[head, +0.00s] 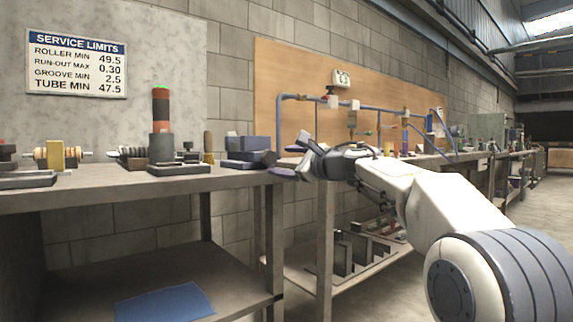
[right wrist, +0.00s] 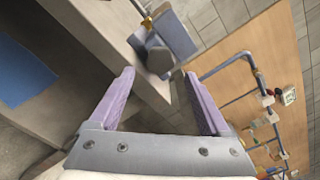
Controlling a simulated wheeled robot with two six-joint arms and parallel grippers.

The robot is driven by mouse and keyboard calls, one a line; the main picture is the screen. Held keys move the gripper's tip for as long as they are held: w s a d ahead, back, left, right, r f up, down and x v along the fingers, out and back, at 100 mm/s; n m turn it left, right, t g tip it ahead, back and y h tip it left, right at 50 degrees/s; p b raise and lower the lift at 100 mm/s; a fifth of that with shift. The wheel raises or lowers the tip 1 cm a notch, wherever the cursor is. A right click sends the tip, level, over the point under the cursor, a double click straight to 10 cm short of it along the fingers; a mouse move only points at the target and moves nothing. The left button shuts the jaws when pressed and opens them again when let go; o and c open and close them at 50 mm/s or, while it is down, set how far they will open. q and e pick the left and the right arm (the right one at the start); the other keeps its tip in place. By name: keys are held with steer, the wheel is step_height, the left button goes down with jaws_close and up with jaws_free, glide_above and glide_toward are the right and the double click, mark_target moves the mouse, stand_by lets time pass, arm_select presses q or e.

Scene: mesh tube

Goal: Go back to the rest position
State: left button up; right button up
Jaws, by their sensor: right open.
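My right gripper (head: 290,165) is out in front of the right end of the near bench, at about bench-top height. In the right wrist view my right gripper (right wrist: 159,78) has its two purple fingers wide apart with nothing between them. A blue-grey block (head: 248,143) at the bench's right end lies to the left of the gripper; it also shows beyond the fingertips in the right wrist view (right wrist: 172,35). My left gripper is in neither view.
The near bench (head: 100,192) holds an upright dark and brown tube (head: 161,105) on a grey stand and a shaft with a yellow block (head: 56,154). A blue sheet (head: 165,303) lies on its lower shelf. A pipe board (head: 270,80) stands behind the gripper. Open floor lies at right.

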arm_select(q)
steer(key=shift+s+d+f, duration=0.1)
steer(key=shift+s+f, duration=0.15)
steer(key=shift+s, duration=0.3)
arm_select(e)
steer(key=shift+v, duration=1.2)
steer(key=shift+r, duration=0.15)
